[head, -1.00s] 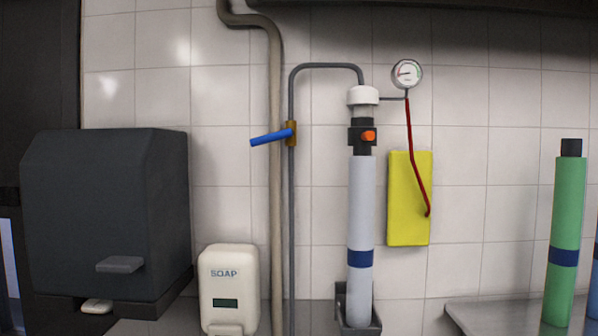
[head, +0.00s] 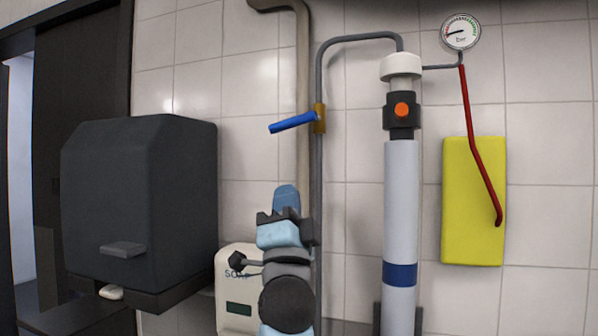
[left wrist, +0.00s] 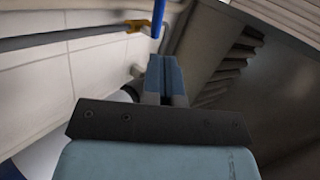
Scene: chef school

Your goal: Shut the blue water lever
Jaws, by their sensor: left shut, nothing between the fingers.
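The blue water lever (head: 292,123) sticks out to the left and slightly downward from a brass-coloured valve (head: 319,118) on a thin grey vertical pipe. My left gripper (head: 286,196) is shut and empty. In the head view it points upward below the lever, with a visible gap between them. In the left wrist view the shut fingers (left wrist: 165,78) point toward the blue lever (left wrist: 158,18), which shows at the top edge beside the brass valve (left wrist: 138,25). My right gripper is not in view.
A thick beige pipe (head: 303,60) runs behind the lever. A dark dispenser box (head: 140,200) is at left and a soap dispenser (head: 238,290) is partly hidden behind my arm. To the right stand a filter cylinder (head: 401,200), a gauge (head: 461,32) and a yellow panel (head: 470,235).

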